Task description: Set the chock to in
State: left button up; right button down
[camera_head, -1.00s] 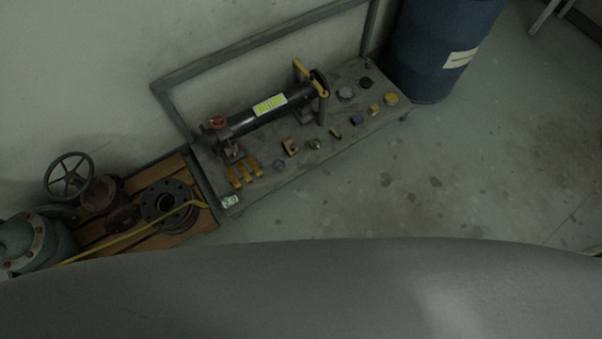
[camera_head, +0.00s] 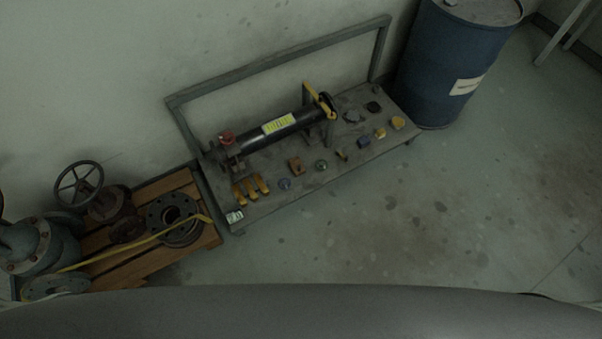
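A low grey bench (camera_head: 262,206) stands against the wall. On it a dark pipe (camera_head: 294,120) with a yellow-green label lies across supports, with a red cap or knob (camera_head: 226,137) at its left end and a yellow lever (camera_head: 320,98) at its right end. Three yellow fork-like pieces (camera_head: 251,188) lie at the bench's left end. An orange-brown block (camera_head: 296,166) sits in front of the pipe. I cannot tell which piece is the chock or how it is set. Neither of my grippers is in view.
A blue drum (camera_head: 452,65) stands right of the bench. On the left, a wooden pallet (camera_head: 196,246) holds valve parts, a handwheel (camera_head: 79,187) and a yellow bar (camera_head: 130,246). Several small pieces lie along the bench's front. The floor (camera_head: 440,210) in front is clear.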

aim_at(295, 163)
jog(key=i+l, duration=0.25)
jog(key=i, duration=0.25)
jog(key=i+l+z, duration=0.15)
jog(key=i+l, duration=0.15)
jog(key=i, duration=0.25)
